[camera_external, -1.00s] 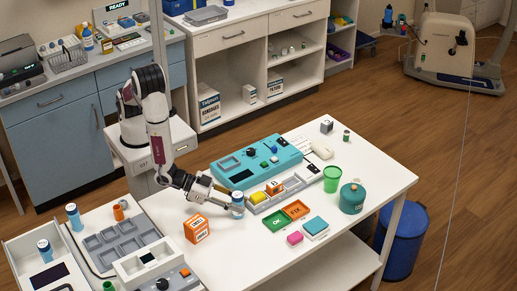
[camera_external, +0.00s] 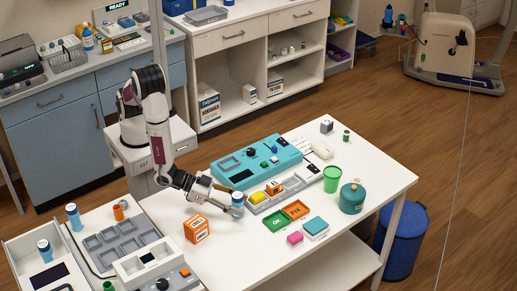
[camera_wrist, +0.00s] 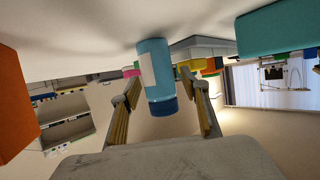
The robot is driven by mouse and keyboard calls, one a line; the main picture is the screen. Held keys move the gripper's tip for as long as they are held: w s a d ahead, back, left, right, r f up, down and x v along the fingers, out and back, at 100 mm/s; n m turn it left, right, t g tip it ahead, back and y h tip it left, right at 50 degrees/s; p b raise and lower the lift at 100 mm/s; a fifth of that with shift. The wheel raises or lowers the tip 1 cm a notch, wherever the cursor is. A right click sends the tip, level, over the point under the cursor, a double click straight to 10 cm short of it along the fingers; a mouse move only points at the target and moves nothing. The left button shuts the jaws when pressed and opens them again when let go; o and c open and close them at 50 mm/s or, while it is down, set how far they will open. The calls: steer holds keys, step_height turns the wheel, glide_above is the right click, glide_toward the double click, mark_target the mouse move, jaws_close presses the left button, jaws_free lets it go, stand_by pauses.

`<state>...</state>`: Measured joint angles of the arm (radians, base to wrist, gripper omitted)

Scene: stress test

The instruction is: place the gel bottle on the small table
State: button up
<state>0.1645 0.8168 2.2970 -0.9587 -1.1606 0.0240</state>
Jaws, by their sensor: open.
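The gel bottle (camera_external: 237,201) is light blue with a white label and a darker blue cap. It stands upright on the white table (camera_external: 345,235), near its left side. In the wrist view, which is upside down, the bottle (camera_wrist: 157,75) lies between my fingers with its base against the white top. My gripper (camera_external: 230,201) is open around the bottle, one finger on each side. In the wrist view, small gaps show between the fingers and the bottle.
An orange box (camera_external: 197,229) stands close to the left of my gripper. A teal case (camera_external: 257,160) and a grey tray (camera_external: 285,188) lie just behind the bottle. Green and orange bins (camera_external: 275,222) are to its right. Two similar blue bottles (camera_external: 74,217) (camera_external: 45,250) stand at the lower left.

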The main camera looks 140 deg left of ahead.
steer(key=v, duration=1.2)
stand_by(0.4)
stand_by(0.5)
steer(key=w+d+r+m+h, duration=0.2)
steer(key=w+d+r+h, duration=0.1)
steer(key=d+r+h, duration=0.5)
steer(key=s+d+r+m+h, duration=0.3)
steer(key=s+d+r, duration=0.15)
steer(key=r, duration=0.25)
steer(key=s+a+r+m+g, duration=0.1)
steer(key=s+a, duration=0.2)
steer(key=s, duration=0.4)
steer(key=s+a+r+m+g+y, duration=0.1)
steer(key=s+a+r, duration=0.1)
steer(key=s, duration=0.5)
steer(key=s+a+r+m+g, duration=0.1)
steer(key=s+a+r+m, duration=0.1)
steer(key=s+a, duration=0.2)
steer(key=s, duration=0.3)
steer(key=shift+s+r+g+y, duration=0.2)
steer(key=shift+r+g+y, duration=0.1)
steer(key=shift+g, duration=0.1)
